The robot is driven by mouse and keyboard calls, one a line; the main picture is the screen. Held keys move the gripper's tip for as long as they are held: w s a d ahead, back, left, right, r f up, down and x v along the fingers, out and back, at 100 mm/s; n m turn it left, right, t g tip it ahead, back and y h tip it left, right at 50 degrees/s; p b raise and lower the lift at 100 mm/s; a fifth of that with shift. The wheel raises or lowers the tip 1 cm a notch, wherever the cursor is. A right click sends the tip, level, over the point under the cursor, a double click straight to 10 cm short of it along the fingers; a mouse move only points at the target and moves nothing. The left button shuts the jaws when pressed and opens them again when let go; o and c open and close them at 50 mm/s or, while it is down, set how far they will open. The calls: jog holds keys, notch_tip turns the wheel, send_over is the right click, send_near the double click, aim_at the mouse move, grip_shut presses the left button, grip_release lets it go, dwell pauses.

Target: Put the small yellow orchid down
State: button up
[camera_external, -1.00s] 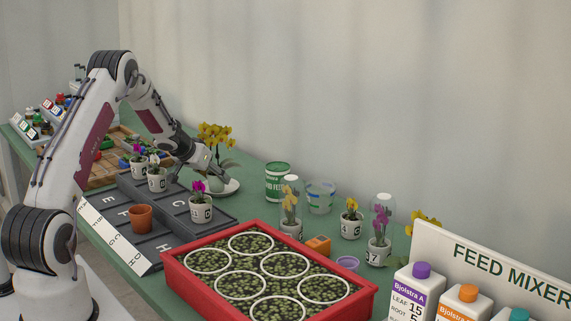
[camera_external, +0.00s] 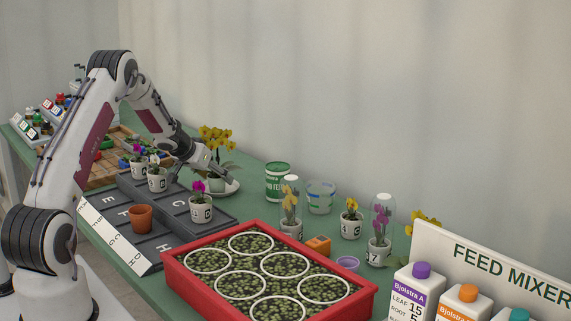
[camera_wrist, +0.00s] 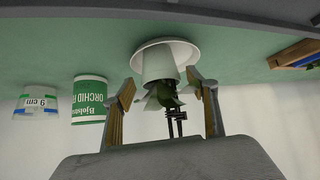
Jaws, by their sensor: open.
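A yellow orchid (camera_external: 215,137) in a pale pot stands on a white saucer (camera_external: 236,188) at the back of the bench. In the wrist view its white pot (camera_wrist: 160,62) sits upright on the saucer (camera_wrist: 190,47), seen upside down, with green leaves and a dark stem or clip below. My gripper (camera_external: 222,172) is beside the plant, partly covering the pot. In the wrist view my gripper (camera_wrist: 165,90) is open, one finger on each side of the pot with gaps. The flowers are outside the wrist view. Another small yellow orchid (camera_external: 351,217) stands in a numbered pot further right.
A dark lettered tray (camera_external: 172,228) holds several potted orchids and a terracotta pot (camera_external: 140,218). A green-white tub (camera_external: 278,182) and a clear tub (camera_external: 320,197) stand right of the saucer.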

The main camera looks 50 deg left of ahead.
jog(key=v, duration=1.2)
dwell(0.3)
jog(key=shift+d, duration=0.1)
dwell(0.6)
jog(key=s+d+r+m+h, duration=0.1)
jog(key=d+r+m+h, duration=0.1)
jog(key=d+r, duration=0.7)
jog(key=s+d+r+m+h, duration=0.15)
jog(key=d+r, duration=0.35)
jog(key=d, duration=0.9)
jog(key=s+d+r+h, duration=0.2)
jog(key=s+d+r, duration=0.2)
jog(key=s+d, duration=0.7)
jog(key=s+d+f+g+y, duration=0.1)
jog(key=s+d, duration=0.1)
jog(key=s, duration=0.8)
jog(key=s+d+f+g+y, duration=0.1)
jog(key=s+g, duration=0.1)
jog(key=s, duration=0.8)
jog(key=shift+s+d+y, duration=0.35)
jog(key=shift+s+d, duration=0.05)
